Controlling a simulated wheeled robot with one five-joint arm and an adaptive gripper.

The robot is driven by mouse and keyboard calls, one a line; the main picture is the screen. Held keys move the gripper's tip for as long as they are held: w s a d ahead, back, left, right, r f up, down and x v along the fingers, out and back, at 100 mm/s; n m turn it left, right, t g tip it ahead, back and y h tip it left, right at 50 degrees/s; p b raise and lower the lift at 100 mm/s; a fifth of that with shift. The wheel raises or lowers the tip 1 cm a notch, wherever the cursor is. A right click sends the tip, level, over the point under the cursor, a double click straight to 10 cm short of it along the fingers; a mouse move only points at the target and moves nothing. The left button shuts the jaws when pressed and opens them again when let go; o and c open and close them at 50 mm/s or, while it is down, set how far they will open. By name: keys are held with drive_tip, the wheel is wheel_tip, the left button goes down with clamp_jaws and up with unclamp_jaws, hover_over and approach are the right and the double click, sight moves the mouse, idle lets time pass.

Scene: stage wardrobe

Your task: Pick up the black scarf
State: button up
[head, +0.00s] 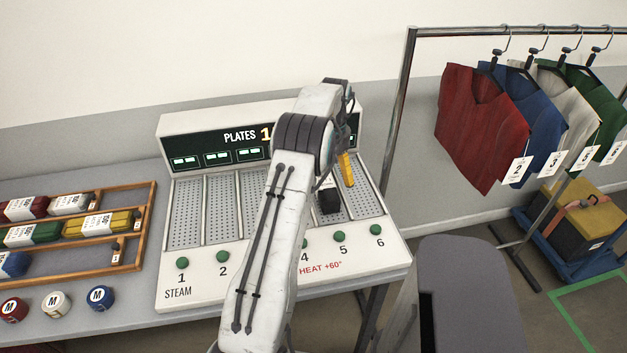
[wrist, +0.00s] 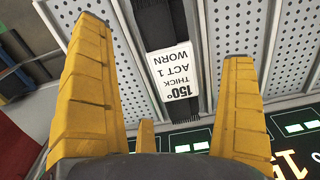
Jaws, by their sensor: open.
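The black scarf (head: 329,202) shows as a small dark bundle on the white steam press, apparently on plate 5; my arm hides part of it in the head view. In the wrist view the black scarf (wrist: 153,22) lies lengthwise on a perforated plate, with a white label (wrist: 173,74) reading "150° THICK ACT 1 WORN". My gripper (head: 346,172) has yellow fingers above the press beside the scarf. In the wrist view my gripper (wrist: 163,42) is open and empty, with the scarf between its spread fingers; contact cannot be told.
The steam press (head: 185,290) has numbered plates and green buttons. A wooden rack (head: 143,225) of labelled rolls stands at left, with several round "M" pieces in front. A rail (head: 440,32) with hanging garments is at right, above a blue trolley (head: 560,262).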

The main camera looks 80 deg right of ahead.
sight(330, 185)
drive_tip(key=shift+f+p, duration=0.8)
drive_tip(key=shift+f, duration=2.65)
drive_tip(key=shift+c, duration=0.5)
drive_tip(key=c, duration=1.2)
drive_tip(key=shift+o, duration=0.2)
drive_tip(key=shift+r, duration=0.15)
